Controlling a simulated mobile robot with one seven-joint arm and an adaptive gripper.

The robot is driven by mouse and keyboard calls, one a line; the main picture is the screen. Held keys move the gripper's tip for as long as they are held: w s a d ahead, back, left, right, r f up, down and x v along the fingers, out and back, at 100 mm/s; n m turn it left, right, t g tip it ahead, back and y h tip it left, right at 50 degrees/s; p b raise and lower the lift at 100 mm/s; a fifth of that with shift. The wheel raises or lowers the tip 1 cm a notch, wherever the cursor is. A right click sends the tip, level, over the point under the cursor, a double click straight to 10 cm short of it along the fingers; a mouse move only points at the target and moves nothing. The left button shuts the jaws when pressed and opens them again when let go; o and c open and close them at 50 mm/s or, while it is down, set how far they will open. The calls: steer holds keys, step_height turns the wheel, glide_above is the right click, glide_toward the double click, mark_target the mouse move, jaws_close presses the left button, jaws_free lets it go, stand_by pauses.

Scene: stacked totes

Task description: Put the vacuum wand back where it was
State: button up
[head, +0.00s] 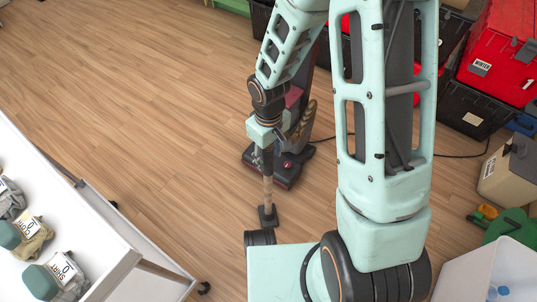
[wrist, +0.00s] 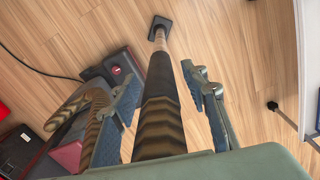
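The vacuum wand (wrist: 162,95) has a dark and tan striped grip, a lighter tube and a small black foot (wrist: 160,26). In the head view the wand (head: 267,188) hangs about upright below my gripper (head: 265,143), foot downward. I cannot tell whether the foot touches the floor. The dark red and black vacuum body (head: 272,167) stands just behind, partly hidden by my arm.
A white cart (head: 110,225) with labelled bundles stands at left. Stacked red and black totes (head: 480,108) stand at right, with a beige container (head: 507,170) and a white bin (head: 500,262) nearer. A cable (head: 460,155) crosses the floor. Open wood floor (head: 150,90) lies left of the vacuum.

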steer(key=shift+r, duration=0.1)
step_height(320, 180, up, 12)
steer(key=p, duration=0.5)
steer(key=shift+r, duration=0.1)
steer(key=shift+r, duration=0.1)
stand_by(0.3)
